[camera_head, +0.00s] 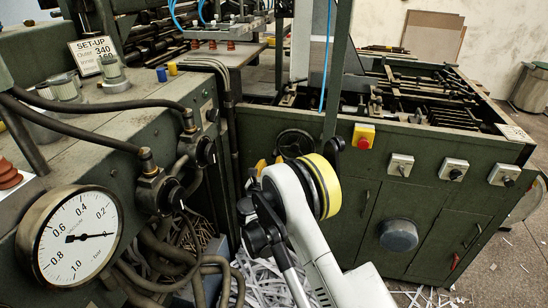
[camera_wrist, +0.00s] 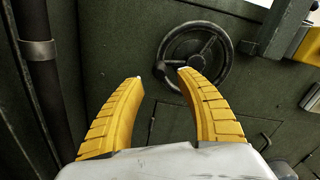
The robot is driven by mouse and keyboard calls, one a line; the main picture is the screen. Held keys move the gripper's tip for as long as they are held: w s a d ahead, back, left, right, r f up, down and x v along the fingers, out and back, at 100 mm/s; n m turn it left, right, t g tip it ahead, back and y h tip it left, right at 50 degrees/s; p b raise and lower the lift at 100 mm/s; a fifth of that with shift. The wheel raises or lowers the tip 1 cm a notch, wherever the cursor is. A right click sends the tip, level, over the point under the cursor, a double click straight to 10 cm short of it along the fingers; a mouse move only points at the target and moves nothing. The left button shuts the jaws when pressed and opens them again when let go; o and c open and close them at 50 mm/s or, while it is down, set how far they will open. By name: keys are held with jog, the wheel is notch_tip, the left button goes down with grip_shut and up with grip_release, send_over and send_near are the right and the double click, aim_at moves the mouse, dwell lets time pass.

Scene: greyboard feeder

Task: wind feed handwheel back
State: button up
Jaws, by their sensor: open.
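The feed handwheel (camera_head: 295,143) is a dark spoked wheel on the green front of the machine, partly hidden behind my arm in the head view. In the wrist view the handwheel (camera_wrist: 195,54) shows at upper centre, with a small knob on its lower left rim. My gripper (camera_wrist: 161,72) has two yellow ribbed fingers spread apart with nothing between them. The fingertips show just below and left of the wheel; the right tip overlaps its lower rim in the picture. I cannot tell whether it touches. In the head view my gripper is mostly hidden behind my arm.
A red button on a yellow box (camera_head: 363,136) and several grey switch boxes (camera_head: 400,165) sit right of the wheel. A pressure gauge (camera_head: 70,240) and hoses stand at left. Paper strips (camera_head: 265,280) litter the floor. In the wrist view a dark pipe (camera_wrist: 45,80) runs at left.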

jog(key=v, duration=0.6)
jog(key=shift+s, duration=0.35)
